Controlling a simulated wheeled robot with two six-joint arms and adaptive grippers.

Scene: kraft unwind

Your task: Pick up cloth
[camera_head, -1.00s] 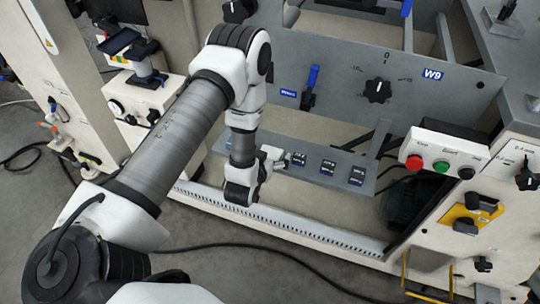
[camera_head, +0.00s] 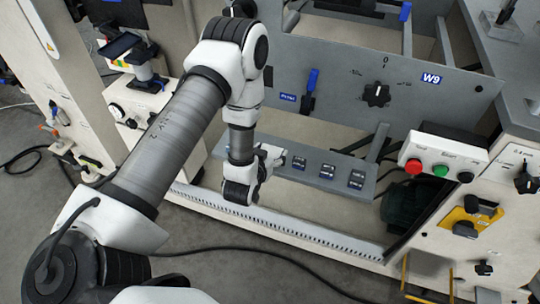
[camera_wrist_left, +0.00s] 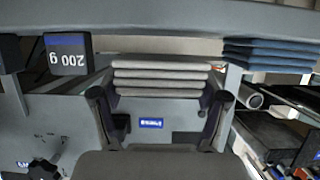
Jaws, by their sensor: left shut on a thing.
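My left gripper (camera_head: 271,157) is at the left end of a grey shelf in the head view, low inside the machine frame. In the left wrist view, the left gripper's two fingers (camera_wrist_left: 158,112) stand on either side of a folded grey cloth (camera_wrist_left: 160,75) with several layers, and they are shut on it. The cloth lies level across the fingers. A folded blue cloth (camera_wrist_left: 268,53) sits to the right in the wrist view, apart from the fingers. My right gripper is not in view.
The grey shelf (camera_head: 313,181) carries several dark labelled blocks; a 200 g block (camera_wrist_left: 68,54) shows in the wrist view. A button box (camera_head: 443,158) and a panel with a black knob (camera_head: 376,95) are on the right. A toothed rail (camera_head: 290,235) runs below.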

